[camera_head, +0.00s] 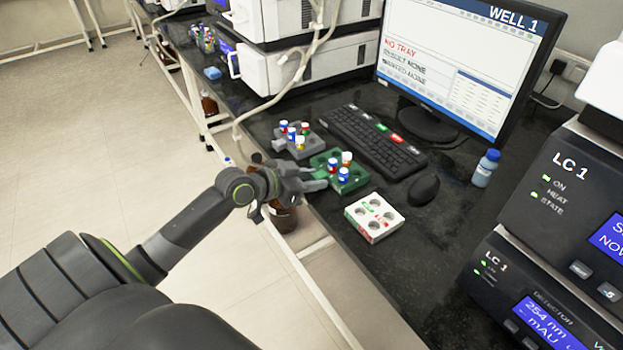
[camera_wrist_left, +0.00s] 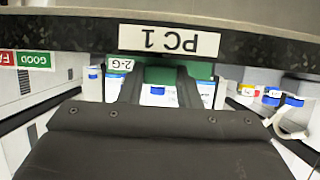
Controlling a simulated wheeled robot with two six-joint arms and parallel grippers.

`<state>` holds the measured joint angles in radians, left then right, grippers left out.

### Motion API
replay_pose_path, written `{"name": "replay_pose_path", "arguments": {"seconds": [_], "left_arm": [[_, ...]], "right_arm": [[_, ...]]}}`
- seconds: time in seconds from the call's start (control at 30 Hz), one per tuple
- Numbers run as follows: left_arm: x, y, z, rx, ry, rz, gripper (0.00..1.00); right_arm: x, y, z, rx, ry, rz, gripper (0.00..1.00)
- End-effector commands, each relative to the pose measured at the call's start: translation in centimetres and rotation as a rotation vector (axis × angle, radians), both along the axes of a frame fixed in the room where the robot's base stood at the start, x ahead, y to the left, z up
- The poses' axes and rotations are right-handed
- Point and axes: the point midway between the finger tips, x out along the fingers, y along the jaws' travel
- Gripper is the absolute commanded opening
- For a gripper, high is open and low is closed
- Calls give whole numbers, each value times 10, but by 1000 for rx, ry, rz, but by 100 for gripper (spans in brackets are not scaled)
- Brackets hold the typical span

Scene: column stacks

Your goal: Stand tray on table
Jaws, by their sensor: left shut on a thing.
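The green tray (camera_head: 355,181) is at the front edge of the black table (camera_head: 440,235), with several vials with coloured caps upright in it. My left gripper (camera_head: 318,178) reaches in from the left and is shut on the tray's near side. In the left wrist view the green tray (camera_wrist_left: 165,74) is between the two fingers (camera_wrist_left: 160,88), beside a 2-G label. Whether the tray touches the table top or is slightly above it, I cannot tell. My right gripper is not in view.
A grey tray with vials (camera_head: 298,139) is just behind the green one, and a white tray (camera_head: 373,218) is in front. A keyboard (camera_head: 370,140), mouse (camera_head: 423,190) and blue-capped bottle (camera_head: 485,168) stand behind. A brown bottle (camera_head: 283,218) is below the table edge.

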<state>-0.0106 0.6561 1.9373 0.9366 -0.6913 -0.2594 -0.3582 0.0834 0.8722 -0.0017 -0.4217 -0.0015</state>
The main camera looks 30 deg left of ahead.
Motion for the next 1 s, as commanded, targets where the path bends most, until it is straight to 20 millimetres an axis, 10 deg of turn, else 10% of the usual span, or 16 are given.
{"name": "replay_pose_path", "arguments": {"seconds": [0.13,0.17,0.3,0.67,1.0], "left_arm": [[0,0,-3,0,-1,0,7],[0,0,-2,0,0,0,33],[0,0,-2,0,0,0,51],[0,0,2,0,0,0,52],[-42,19,19,8,3,0,52]], "right_arm": [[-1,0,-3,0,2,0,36],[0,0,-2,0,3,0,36],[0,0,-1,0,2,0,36],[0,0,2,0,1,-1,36],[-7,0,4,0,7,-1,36]]}}
